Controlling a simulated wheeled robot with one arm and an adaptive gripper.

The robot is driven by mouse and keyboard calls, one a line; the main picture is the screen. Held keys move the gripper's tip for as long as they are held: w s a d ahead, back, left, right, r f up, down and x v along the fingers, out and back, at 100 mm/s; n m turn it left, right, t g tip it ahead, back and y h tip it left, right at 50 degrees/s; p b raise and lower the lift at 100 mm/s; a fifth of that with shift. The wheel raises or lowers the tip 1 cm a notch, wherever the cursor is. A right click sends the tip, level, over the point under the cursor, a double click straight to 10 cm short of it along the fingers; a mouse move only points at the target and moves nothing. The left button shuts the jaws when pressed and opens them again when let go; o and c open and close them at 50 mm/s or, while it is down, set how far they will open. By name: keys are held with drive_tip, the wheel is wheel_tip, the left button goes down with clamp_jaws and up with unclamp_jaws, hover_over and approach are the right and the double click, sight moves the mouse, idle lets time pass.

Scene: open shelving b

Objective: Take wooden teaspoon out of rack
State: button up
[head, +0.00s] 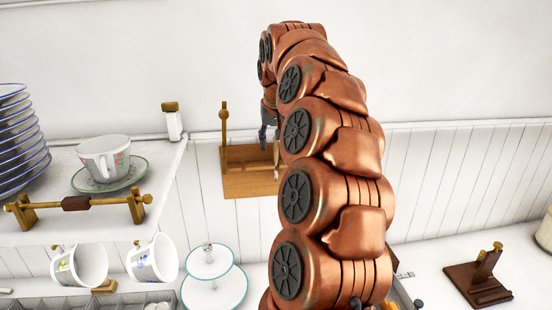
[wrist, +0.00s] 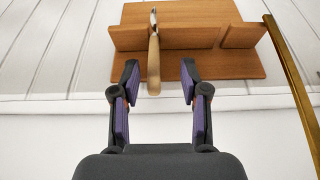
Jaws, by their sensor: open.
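The wooden rack (wrist: 195,62) is a brown board with a raised ledge split by gaps; it also shows in the head view (head: 246,186) against the panelled wall. One slim utensil with a pale wooden handle (wrist: 154,65) stands in the rack's left gap in the wrist view. It looks like the teaspoon, but its far end is narrow and hard to make out. My gripper (wrist: 160,82) is open, its two fingers on either side of the handle's lower end, the left finger closer. In the head view my gripper (head: 268,128) is partly hidden by my arm.
A brass post (head: 224,125) rises beside the rack. At left, a shelf holds a cup (head: 103,152) on a saucer and stacked plates (head: 18,140). Mugs (head: 152,258) hang below, near a tiered stand (head: 214,290). A dark wooden stand (head: 478,283) is at right.

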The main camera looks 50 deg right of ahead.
sight(276, 147)
drive_tip(key=shift+d+f+p, duration=0.25)
drive_tip(key=shift+f+p, duration=0.05)
drive_tip(key=shift+p, duration=0.1)
drive_tip(key=shift+d+p+x, duration=0.2)
drive_tip(key=shift+p+x, duration=0.85)
drive_tip(key=shift+x, duration=1.1)
drive_tip(key=shift+r, duration=0.1)
drive_tip(key=shift+c, duration=0.2)
clamp_jaws()
